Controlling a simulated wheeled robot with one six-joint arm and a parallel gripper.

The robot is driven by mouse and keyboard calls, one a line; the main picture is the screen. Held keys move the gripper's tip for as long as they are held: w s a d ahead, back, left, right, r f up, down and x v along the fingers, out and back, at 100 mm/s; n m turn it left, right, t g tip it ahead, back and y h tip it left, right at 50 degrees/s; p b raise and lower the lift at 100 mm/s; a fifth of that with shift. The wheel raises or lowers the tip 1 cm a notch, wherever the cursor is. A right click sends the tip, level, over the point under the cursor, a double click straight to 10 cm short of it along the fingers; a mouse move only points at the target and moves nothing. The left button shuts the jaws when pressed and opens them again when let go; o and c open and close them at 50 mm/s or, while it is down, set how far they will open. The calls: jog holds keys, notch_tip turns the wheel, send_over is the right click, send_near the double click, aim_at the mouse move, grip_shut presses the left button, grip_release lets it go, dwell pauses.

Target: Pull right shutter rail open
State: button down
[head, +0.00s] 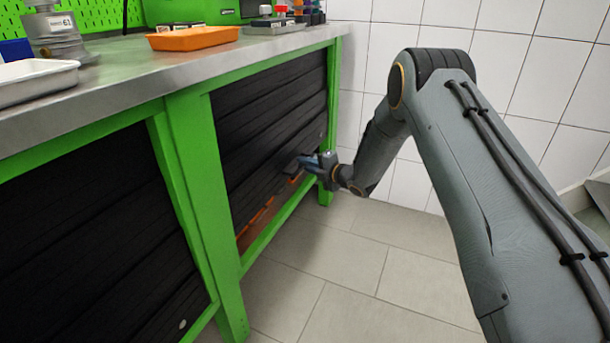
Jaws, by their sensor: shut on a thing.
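The right shutter (268,115) is a black slatted panel in a green bench frame. It covers most of its opening, with a narrow gap along its bottom edge. My gripper (308,162) is at the lower right part of this shutter, shut on a dark piece at its lower edge that looks like the shutter rail (291,167). The fingertips and the exact grip are small and partly hidden. My arm reaches in from the right.
Orange items (256,216) show in the gap below the shutter. A left black shutter (80,235) fills the nearer bay. The metal worktop (150,75) carries an orange tray (194,38) and a white tray (36,80). The tiled floor (340,265) in front is clear.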

notch_tip(320, 180, up, 20)
jog(key=p, duration=0.8)
jog(key=shift+f, duration=0.15)
jog(key=c, duration=2.1)
grip_release()
jog(key=p+v, duration=0.1)
jog(key=v, duration=0.6)
jog(key=shift+s+d, duration=0.25)
jog(key=shift+d, duration=0.05)
